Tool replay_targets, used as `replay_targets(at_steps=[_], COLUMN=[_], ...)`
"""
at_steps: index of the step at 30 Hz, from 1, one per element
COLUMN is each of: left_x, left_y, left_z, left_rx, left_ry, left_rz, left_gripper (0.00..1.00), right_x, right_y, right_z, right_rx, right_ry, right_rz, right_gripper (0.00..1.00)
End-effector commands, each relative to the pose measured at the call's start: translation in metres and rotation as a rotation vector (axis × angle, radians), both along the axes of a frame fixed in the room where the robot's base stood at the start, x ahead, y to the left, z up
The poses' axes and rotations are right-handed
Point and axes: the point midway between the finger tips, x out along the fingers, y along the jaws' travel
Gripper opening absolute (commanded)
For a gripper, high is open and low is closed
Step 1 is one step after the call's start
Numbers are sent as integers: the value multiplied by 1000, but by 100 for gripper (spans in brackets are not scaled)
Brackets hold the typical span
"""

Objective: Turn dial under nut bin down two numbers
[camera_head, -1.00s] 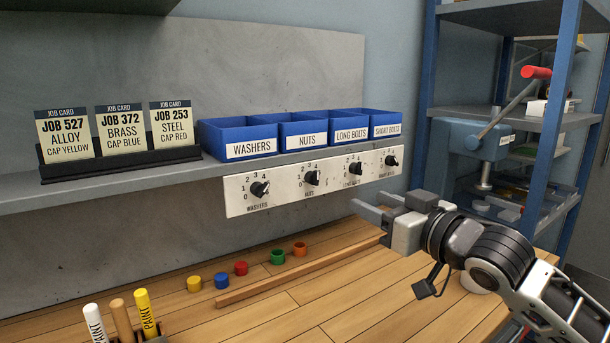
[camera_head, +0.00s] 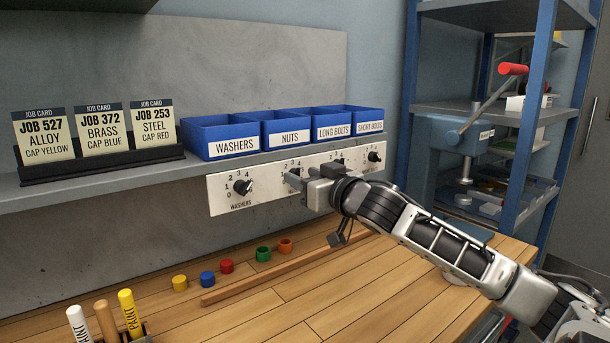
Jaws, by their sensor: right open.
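The blue nut bin (camera_head: 287,128), labelled NUTS, stands on the shelf between the washers and long bolts bins. Below it is the white dial panel (camera_head: 225,203). My right gripper (camera_head: 299,177) is open, its fingers at the nuts dial's place on the panel. The fingers hide most of that dial and its NUTS label; a few scale numbers show above them. I cannot tell whether the fingers touch the dial or where its pointer stands. The washers dial (camera_head: 243,187) shows clear to the left. My left gripper is not in view.
The short bolts dial (camera_head: 375,156) shows right of my gripper; the long bolts dial is mostly hidden. Job cards (camera_head: 101,130) stand at the shelf's left. Coloured caps (camera_head: 227,266) and a wooden strip (camera_head: 275,284) lie on the bench. A blue rack (camera_head: 533,120) stands at right.

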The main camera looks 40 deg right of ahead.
Motion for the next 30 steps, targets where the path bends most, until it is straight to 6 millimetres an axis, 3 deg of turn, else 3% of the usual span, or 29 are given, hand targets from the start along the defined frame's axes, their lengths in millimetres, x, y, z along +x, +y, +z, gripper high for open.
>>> replay_targets(at_steps=[12,17,30], left_x=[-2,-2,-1], left_y=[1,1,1], left_z=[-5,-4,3], left_rx=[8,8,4], left_ry=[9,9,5], left_rz=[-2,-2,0], left_gripper=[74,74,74], right_x=[5,5,5], right_y=[0,0,0], right_z=[0,0,1], right_rx=[-2,-2,-67], right_ry=[0,0,9], right_rz=[0,0,1], right_gripper=[45,1,1])
